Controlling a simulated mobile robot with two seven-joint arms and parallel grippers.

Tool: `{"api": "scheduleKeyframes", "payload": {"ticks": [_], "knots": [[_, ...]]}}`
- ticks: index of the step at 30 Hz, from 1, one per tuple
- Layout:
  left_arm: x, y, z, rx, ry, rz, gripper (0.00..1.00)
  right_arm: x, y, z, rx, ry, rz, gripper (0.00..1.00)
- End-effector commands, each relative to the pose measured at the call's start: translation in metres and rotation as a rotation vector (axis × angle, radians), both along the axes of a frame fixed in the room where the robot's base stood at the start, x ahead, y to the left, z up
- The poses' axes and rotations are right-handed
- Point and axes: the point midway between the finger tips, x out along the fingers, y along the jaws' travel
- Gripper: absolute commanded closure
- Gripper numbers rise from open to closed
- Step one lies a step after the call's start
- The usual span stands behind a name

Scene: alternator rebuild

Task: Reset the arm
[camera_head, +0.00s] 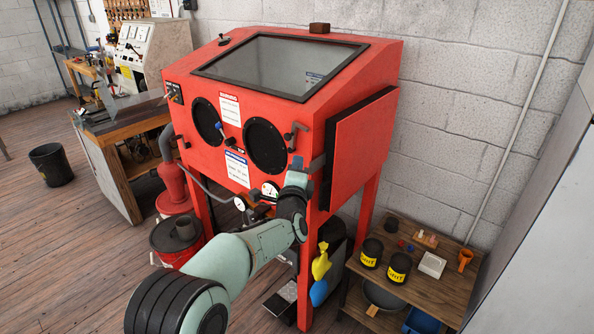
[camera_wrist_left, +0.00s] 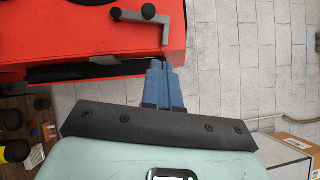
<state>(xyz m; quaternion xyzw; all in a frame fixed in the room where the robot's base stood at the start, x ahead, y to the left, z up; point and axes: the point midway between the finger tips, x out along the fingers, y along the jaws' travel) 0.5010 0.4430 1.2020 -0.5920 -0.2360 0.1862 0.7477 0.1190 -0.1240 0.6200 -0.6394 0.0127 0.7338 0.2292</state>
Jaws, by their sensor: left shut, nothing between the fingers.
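My left arm comes in from the lower left in the head view. My left gripper (camera_head: 317,163) is at the front right edge of the red blast cabinet (camera_head: 205,79), beside its side door (camera_head: 361,143). In the left wrist view the blue-grey fingers (camera_wrist_left: 165,80) are together with nothing between them. They point toward the cabinet's dark edge and the wall; whether they touch the cabinet I cannot tell. My right arm and gripper do not show.
A low wooden shelf (camera_head: 452,291) with black tins (camera_head: 398,267) stands at the right. A red bucket (camera_head: 177,240) stands left of the cabinet. A workbench (camera_head: 105,125) is at the back left. The wooden floor (camera_head: 75,245) at the left is largely clear.

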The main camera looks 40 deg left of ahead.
Motion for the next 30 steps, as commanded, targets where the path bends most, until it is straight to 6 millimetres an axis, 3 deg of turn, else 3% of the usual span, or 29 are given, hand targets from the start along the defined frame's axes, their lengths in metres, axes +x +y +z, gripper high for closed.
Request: {"api": "scheduleKeyframes", "payload": {"ticks": [6,23,26,29,30], "knots": [[-0.01,-0.007,0.0,-0.001,0.001,0.0,1.0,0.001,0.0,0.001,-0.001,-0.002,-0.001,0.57],[-0.01,-0.007,-0.001,-0.001,0.001,-0.001,1.0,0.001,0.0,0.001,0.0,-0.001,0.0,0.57],[-0.005,-0.014,-0.013,-0.025,0.014,-0.019,1.0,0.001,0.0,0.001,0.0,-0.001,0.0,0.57],[0.003,-0.031,-0.051,-0.106,0.048,-0.064,1.0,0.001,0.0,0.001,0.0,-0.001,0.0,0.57],[0.007,-0.041,-0.074,-0.157,0.07,-0.087,1.0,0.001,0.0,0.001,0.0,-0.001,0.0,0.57]]}}
